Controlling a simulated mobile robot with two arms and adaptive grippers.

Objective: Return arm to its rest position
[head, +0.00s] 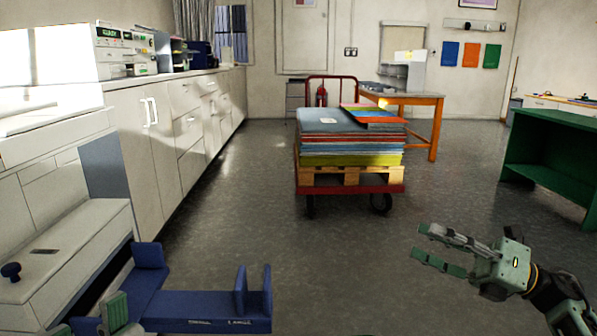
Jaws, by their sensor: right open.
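My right gripper (418,241) is at the lower right in the head view. Its two fingers point left, apart and with nothing between them, over bare floor. Part of my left gripper (112,312) shows at the bottom left edge, with green finger parts beside a blue piece (205,311) that has upright ends and small lettering. Most of the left gripper is cut off by the picture edge, so I cannot tell whether it grips the blue piece.
A cart (400,188) with a pallet and stacked coloured sheets stands ahead. White cabinets (135,130) line the left side. A green table (545,150) is at the right, an orange-framed table (438,115) behind the cart. The middle floor (330,260) is clear.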

